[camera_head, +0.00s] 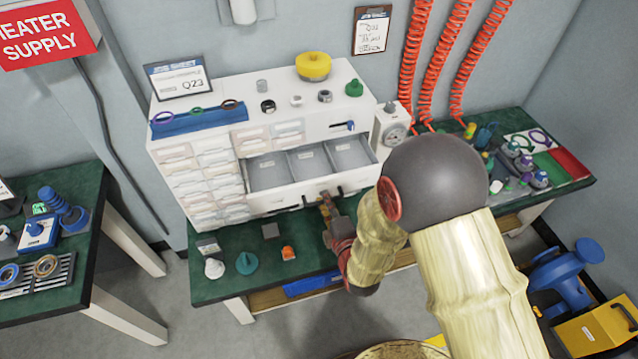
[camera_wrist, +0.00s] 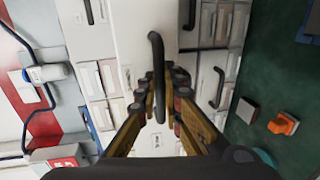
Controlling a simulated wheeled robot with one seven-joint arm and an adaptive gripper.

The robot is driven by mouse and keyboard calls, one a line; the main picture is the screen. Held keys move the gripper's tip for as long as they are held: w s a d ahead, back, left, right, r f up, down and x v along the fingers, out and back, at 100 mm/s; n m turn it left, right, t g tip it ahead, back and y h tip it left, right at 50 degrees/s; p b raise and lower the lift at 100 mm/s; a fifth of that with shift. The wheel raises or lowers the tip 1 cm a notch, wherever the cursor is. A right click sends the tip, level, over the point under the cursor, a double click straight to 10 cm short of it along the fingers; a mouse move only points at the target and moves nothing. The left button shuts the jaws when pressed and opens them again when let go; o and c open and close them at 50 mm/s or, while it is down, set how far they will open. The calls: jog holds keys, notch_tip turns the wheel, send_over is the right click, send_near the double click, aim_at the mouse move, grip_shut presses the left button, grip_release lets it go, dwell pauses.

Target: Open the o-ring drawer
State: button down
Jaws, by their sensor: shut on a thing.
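The wide white drawer (camera_head: 285,197) in the middle of the white cabinet is pulled out. Its grey compartments (camera_head: 312,160) show from above and look empty apart from small pale labels. I cannot read a name on it. My gripper (camera_head: 326,204) is at the drawer's front. In the wrist view my gripper (camera_wrist: 160,108) has its fingers closed around a dark bar handle (camera_wrist: 156,52) on a white front. The part of the handle between the fingertips is partly hidden.
The white cabinet (camera_head: 230,125) stands on a green-topped bench (camera_head: 215,288). Small parts, including an orange block (camera_head: 288,253) and a teal cone (camera_head: 247,263), lie left of my gripper. Small clear drawers (camera_head: 180,165) fill the cabinet's left side. A gauge (camera_head: 395,133) stands to the right.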

jog(key=shift+f+v, duration=0.25)
jog(key=shift+v, duration=0.9)
jog(key=shift+f+v, duration=0.25)
jog(key=shift+v, duration=0.9)
jog(key=c, duration=2.3)
grip_release()
jog(key=shift+o, duration=0.3)
jog(key=shift+s, duration=0.1)
jog(key=v, duration=1.2)
